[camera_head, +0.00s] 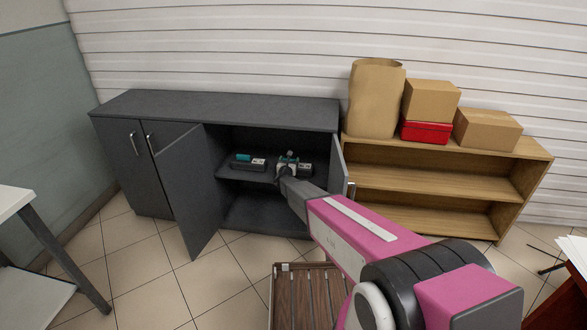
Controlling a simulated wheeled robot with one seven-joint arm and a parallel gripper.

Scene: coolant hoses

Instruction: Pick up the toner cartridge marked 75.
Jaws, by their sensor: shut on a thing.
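My gripper (285,169) reaches through the open doors of the dark grey cabinet (220,112) to its upper shelf. It is shut on a small dark toner cartridge (305,169) with a pale label; the number is too small to read. My gripper hides part of this cartridge, and I cannot tell whether it touches the shelf. A second dark cartridge (258,163) with a white label lies to the left on the same shelf. A small teal item (243,157) shows beside or on it.
The cabinet's open left door (190,190) and open right door (339,172) flank my arm. A wooden shelf unit (440,180) stands to the right, with boxes and a paper bag (375,98) on top. A white table (12,202) stands at the left.

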